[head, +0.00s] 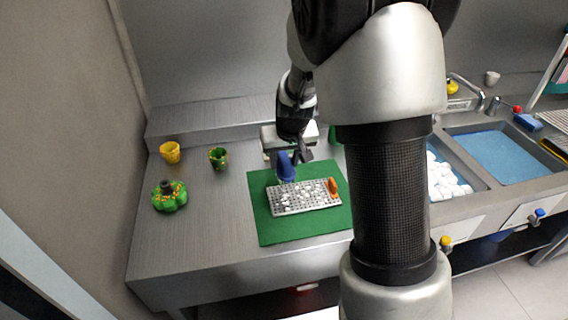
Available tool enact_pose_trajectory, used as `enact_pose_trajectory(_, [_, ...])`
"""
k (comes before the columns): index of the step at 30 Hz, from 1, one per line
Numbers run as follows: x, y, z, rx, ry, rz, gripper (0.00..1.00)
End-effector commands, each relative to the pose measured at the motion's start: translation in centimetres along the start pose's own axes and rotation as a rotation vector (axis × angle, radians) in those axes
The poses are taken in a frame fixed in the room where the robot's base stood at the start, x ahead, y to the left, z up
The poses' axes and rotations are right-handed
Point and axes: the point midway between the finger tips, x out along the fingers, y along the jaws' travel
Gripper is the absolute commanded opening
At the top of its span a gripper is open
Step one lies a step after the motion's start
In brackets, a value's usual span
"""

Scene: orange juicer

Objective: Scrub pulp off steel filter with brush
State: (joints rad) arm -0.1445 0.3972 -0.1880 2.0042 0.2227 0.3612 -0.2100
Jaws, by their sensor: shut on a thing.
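The steel filter (290,210) is a flat perforated plate lying on a green mat (268,234) on the counter. White pulp bits (306,195) are scattered over its top. An orange piece (333,187) stands at its right end. My gripper (293,156) is above the filter's back left edge, shut on a blue thing that looks like the brush (286,168). The brush's lower end is at or just above the filter; I cannot tell whether it touches. The fingertips are small and partly hidden.
A yellow cup (170,152), a green cup (218,158) and a green juicer-like part (169,196) stand at the left. At the right are a sink with white lumps (446,180) and a blue-filled sink (498,158). My arm hides the middle. The front left counter is clear.

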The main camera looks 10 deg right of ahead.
Motion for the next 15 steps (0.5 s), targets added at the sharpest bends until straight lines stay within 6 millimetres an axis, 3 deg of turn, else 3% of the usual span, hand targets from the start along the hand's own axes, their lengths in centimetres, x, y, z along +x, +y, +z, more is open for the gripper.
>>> enact_pose_trajectory(6, [-2.0,0.2,-1.2,0.0,0.003,0.0,0.17])
enact_pose_trajectory(15, [-2.5,0.3,-1.5,0.0,0.001,0.0,0.17])
